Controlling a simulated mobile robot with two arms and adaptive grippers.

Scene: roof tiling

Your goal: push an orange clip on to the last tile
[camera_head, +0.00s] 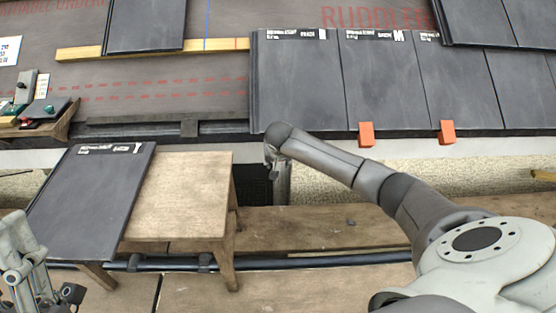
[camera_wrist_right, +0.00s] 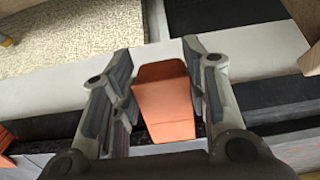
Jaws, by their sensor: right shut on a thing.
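The last tile (camera_head: 300,80) is the dark tile at the left end of the lower row, with its front edge above the eaves. My right gripper (camera_wrist_right: 162,85) is shut on an orange clip (camera_wrist_right: 165,102), which sits between its two fingers in the right wrist view. In the head view my right wrist is just below the last tile's front left corner, and its fingers and the held clip are mostly hidden. I cannot tell whether the clip touches the tile. My left gripper (camera_head: 28,268) is partly visible at the lower left, its fingers unclear.
Two orange clips (camera_head: 366,134) (camera_head: 447,132) sit on the eaves edge farther right. A spare dark tile (camera_head: 92,200) lies on a wooden table (camera_head: 185,190) at the left. A wooden batten (camera_head: 150,49) crosses the roof. Small items lie on a ledge (camera_head: 45,128) at the far left.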

